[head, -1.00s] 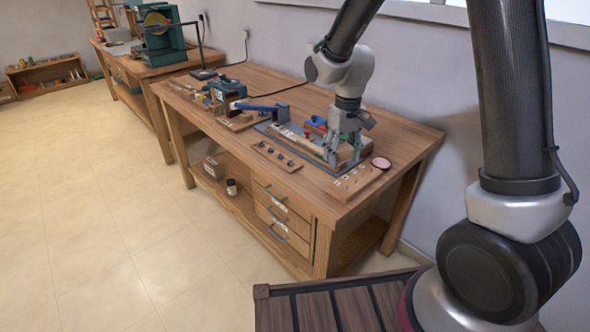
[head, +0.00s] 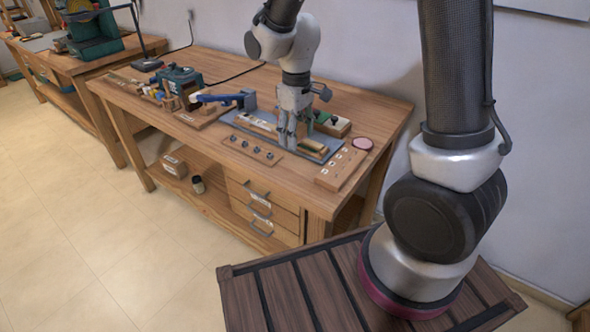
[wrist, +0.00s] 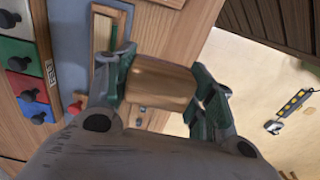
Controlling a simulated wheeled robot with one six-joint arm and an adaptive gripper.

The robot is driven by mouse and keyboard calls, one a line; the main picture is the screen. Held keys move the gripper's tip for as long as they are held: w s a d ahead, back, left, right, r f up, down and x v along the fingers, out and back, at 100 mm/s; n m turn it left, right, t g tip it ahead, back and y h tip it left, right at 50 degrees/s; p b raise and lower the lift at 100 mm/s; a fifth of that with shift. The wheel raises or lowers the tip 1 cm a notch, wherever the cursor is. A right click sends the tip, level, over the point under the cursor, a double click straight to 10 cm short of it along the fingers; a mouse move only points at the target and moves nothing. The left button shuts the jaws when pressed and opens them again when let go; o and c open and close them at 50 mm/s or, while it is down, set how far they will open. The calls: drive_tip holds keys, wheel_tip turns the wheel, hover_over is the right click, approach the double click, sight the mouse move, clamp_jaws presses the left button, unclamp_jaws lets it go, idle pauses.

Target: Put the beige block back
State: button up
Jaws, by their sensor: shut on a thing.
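My gripper (head: 289,138) is over the grey board (head: 337,146) on the workbench in the head view. In the wrist view, the teal fingers of my gripper (wrist: 164,76) are shut on a brown-beige wooden block (wrist: 160,84), one finger on each end. The block hangs between the fingertips. A wooden frame with a narrow slot (wrist: 104,32) lies on the board, left of the block in the wrist view. How high the block is above the bench is unclear.
White, green, red and blue blocks with black knobs stand left in the wrist view, the red one (wrist: 24,86) among them. A pegged wooden strip (head: 253,149), a wooden plate (head: 341,168) and a pink disc (head: 362,143) lie nearby.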

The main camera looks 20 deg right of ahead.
sight(296, 170)
wheel_tip(296, 170, down, 10)
drive_tip(key=shift+r, duration=0.2)
idle(0.3)
drive_tip(key=shift+f, duration=0.6)
drive_tip(key=o, duration=1.5)
drive_tip(key=shift+r, duration=0.1)
